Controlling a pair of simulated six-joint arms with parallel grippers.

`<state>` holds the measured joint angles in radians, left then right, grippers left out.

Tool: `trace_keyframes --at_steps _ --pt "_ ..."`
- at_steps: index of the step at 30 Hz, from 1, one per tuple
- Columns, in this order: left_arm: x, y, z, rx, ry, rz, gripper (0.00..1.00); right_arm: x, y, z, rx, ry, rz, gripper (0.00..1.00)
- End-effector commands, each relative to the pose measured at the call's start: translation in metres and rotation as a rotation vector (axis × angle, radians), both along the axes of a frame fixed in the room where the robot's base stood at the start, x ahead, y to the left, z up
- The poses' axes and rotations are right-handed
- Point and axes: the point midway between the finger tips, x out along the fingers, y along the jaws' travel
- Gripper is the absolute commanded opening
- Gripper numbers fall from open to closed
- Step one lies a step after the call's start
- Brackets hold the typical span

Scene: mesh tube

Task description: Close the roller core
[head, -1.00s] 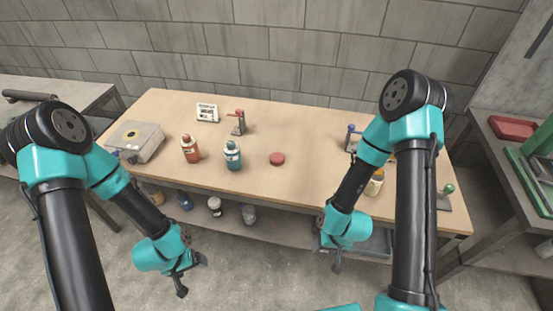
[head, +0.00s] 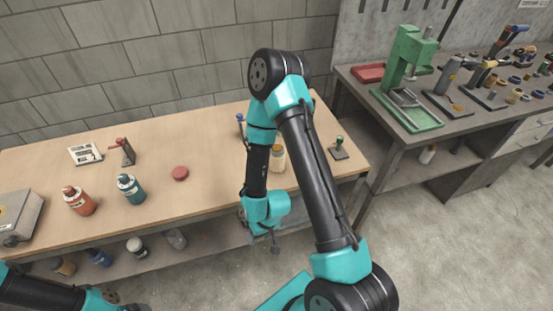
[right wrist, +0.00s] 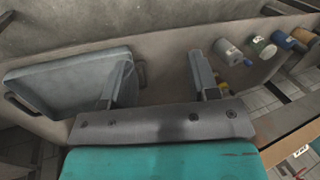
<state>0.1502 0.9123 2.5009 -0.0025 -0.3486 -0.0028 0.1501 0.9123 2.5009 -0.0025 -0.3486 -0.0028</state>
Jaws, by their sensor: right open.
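I cannot tell for sure which thing is the roller core. A green press (head: 408,75) and a grey tool with a roller-like part (head: 447,80) stand on the right bench in the head view. My right gripper (head: 268,243) hangs in front of the wooden table's edge, pointing down, far from that bench. The right wrist view shows its two fingers (right wrist: 160,75) apart with nothing between them. My left arm shows at the bottom left of the head view, its gripper mostly cut off.
A red tray (head: 367,73) and several small parts lie on the right bench. A grey bin (right wrist: 65,85) is near my right gripper.

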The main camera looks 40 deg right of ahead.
Motion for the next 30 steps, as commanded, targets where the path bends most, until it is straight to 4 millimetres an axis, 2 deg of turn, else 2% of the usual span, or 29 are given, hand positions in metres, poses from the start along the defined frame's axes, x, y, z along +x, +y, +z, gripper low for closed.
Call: trace_keyframes --at_steps 7,18,30 --pt "0.0 0.0 0.0 0.0 0.0 0.0 0.89 0.0 0.0 0.0 0.0 0.0 0.0 0.57" --pt "0.0 0.0 0.0 0.0 0.0 0.0 0.89 0.0 0.0 0.0 0.0 0.0 0.0 0.91" --pt "0.0 -0.0001 0.0 0.0 0.0 0.0 0.89 0.0001 0.0 0.0 0.0 0.0 0.0 0.91"
